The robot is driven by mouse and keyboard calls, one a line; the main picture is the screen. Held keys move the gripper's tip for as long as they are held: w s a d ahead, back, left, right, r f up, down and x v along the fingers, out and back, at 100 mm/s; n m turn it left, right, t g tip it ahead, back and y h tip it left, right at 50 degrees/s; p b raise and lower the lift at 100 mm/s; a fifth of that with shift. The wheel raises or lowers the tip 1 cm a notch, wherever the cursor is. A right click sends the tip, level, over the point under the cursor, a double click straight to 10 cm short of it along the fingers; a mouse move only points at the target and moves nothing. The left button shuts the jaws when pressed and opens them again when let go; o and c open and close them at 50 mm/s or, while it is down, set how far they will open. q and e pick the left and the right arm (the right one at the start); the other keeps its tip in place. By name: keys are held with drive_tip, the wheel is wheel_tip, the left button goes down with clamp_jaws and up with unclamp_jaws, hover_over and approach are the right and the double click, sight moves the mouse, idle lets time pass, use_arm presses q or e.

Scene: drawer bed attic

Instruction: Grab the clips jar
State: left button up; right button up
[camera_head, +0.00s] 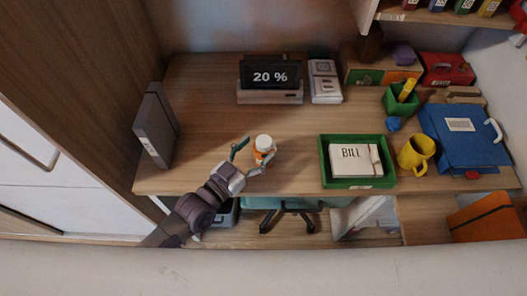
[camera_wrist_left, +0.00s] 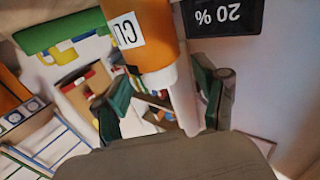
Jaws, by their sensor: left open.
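The clips jar (camera_head: 264,157) is a small orange jar with a white lid, upright on the wooden desk near its front edge, left of the middle. My left gripper (camera_head: 250,157) is open, with one finger at the jar's left and the other at its front. In the left wrist view the orange jar (camera_wrist_left: 152,45), with part of a white label, shows upside down, ahead of and between the tips of my open left gripper (camera_wrist_left: 163,82). I cannot tell whether a finger touches it. My right gripper is not in view.
A grey file box (camera_head: 156,125) stands at the desk's left. A "20 %" display (camera_head: 270,97) stands behind the jar. A green tray (camera_head: 361,184), yellow mug (camera_head: 415,153) and blue case (camera_head: 463,137) are at the right. The desk between jar and tray is clear.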

use_arm(q)
drive_tip(key=shift+x, duration=1.6)
drive_tip(key=shift+s, duration=0.15)
clamp_jaws()
